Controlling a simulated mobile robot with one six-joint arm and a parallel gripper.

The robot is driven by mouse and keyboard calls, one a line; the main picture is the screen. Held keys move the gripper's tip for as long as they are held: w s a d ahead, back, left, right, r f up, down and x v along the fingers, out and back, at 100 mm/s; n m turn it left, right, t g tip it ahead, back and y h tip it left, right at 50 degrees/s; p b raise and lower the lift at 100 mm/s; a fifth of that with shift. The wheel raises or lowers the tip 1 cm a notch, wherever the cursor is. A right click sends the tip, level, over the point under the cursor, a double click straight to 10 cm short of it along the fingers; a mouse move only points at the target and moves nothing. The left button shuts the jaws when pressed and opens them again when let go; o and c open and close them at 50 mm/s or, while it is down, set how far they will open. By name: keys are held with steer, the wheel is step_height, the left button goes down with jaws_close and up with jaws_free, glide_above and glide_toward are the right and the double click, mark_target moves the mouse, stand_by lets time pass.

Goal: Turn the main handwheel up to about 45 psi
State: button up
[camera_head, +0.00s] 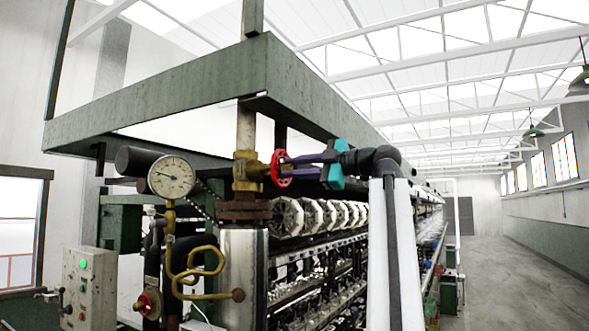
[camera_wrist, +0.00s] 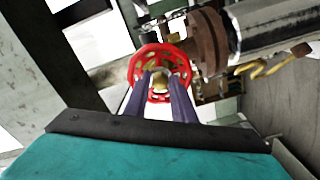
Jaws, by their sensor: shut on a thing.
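The main handwheel is a red wheel (camera_head: 279,167) on a brass valve (camera_head: 247,168) set in the vertical pipe. My gripper (camera_head: 287,165) reaches it from the right, its dark purple fingers shut on the wheel. In the wrist view the red handwheel (camera_wrist: 160,74) faces me, with the two fingertips (camera_wrist: 160,78) at its middle, around the brass hub. The round pressure gauge (camera_head: 172,177) stands left of the valve. Its thin needle seems to point to the left; the numbers are too small to read.
A second, smaller red wheel (camera_head: 147,303) sits low on the left, near a grey control box (camera_head: 90,287) with a lit green button. A curled brass pipe (camera_head: 200,262) hangs under the gauge. The green overhead frame (camera_head: 200,85) is above the valve. The aisle (camera_head: 520,280) on the right is clear.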

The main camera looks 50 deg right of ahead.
mark_target(292, 168)
steer(key=shift+n, duration=2.4)
steer(key=o, duration=0.9)
steer(key=shift+c, duration=0.2)
steer(key=shift+s, duration=0.15)
steer(key=shift+p+v, duration=0.3)
steer(key=shift+v, duration=1.1)
